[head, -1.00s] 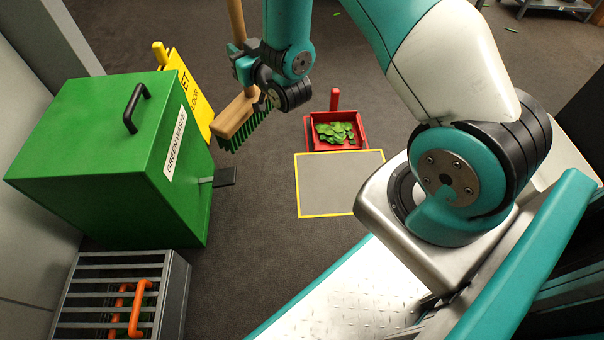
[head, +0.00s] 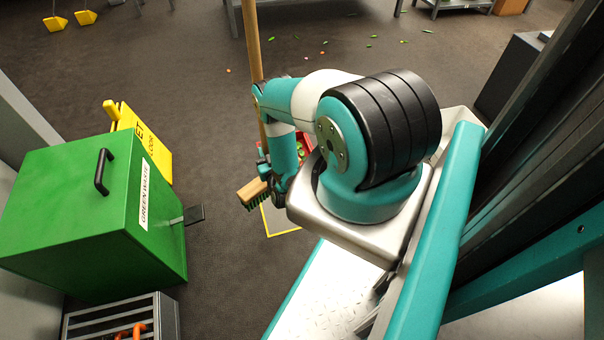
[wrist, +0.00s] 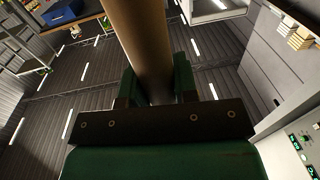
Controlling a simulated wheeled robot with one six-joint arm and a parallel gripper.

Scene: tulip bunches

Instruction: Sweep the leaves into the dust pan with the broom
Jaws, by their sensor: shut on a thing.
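My gripper (head: 264,170) is shut on the wooden handle of the broom (head: 251,45). In the wrist view the handle (wrist: 140,40) passes between the two green fingers. The broom stands nearly upright, with its wooden head (head: 252,190) and green bristles low, beside my arm. Whether the bristles touch the floor I cannot tell. The red dust pan (head: 308,138) is mostly hidden behind my arm; some green leaves (head: 300,150) show in it. Several small loose leaves (head: 370,46) lie scattered on the far floor.
The green waste bin (head: 75,210) and a yellow wet floor sign (head: 160,157) stand at left. A slatted grey crate (head: 165,318) is at the lower left. A yellow-edged mat (head: 268,222) is mostly hidden. Table legs (head: 234,18) stand at the back. The left-middle floor is open.

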